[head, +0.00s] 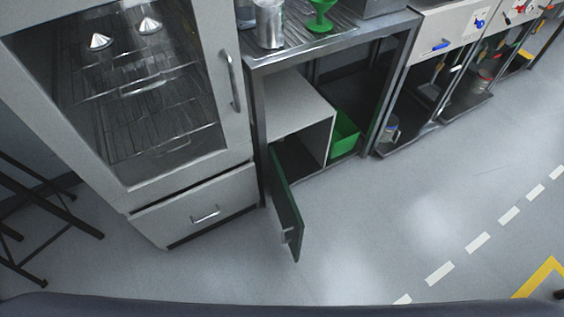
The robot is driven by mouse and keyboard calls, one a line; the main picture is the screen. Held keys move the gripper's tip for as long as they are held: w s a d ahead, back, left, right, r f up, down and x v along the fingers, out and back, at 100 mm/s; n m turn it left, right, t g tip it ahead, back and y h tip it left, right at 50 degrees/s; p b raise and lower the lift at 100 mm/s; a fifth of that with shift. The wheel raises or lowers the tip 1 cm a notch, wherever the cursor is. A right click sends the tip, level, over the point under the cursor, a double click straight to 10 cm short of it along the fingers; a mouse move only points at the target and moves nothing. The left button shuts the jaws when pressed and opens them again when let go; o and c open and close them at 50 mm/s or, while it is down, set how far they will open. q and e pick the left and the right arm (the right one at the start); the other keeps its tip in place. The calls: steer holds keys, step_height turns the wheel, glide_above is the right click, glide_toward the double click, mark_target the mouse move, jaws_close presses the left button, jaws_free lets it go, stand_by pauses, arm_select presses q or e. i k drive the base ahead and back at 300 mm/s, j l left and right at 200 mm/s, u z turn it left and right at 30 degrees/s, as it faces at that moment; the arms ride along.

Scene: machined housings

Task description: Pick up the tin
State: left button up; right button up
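A silvery metal cylinder (270,26), which may be the tin, stands upright on the ribbed metal top of the bench (335,38) at the upper middle of the head view. Its upper end is cut by the picture's top edge. Neither of my grippers shows in this view, and nothing is seen holding the cylinder.
A green funnel-like item (320,18) stands right of the cylinder. Below, a cabinet door (286,205) hangs open into the floor space; a green bin (344,134) is beside the cabinet. A glass-fronted cabinet (190,165) stands left. The grey floor (370,230) in front is clear.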

mark_target(269, 14)
steer(key=u, duration=0.75)
steer(key=l+u, duration=0.35)
steer(key=u, duration=0.15)
steer(key=l+u, duration=0.7)
steer(key=u, duration=0.25)
steer(key=k+l+u, duration=0.1)
steer(key=l+u, duration=0.2)
steer(key=u, duration=0.2)
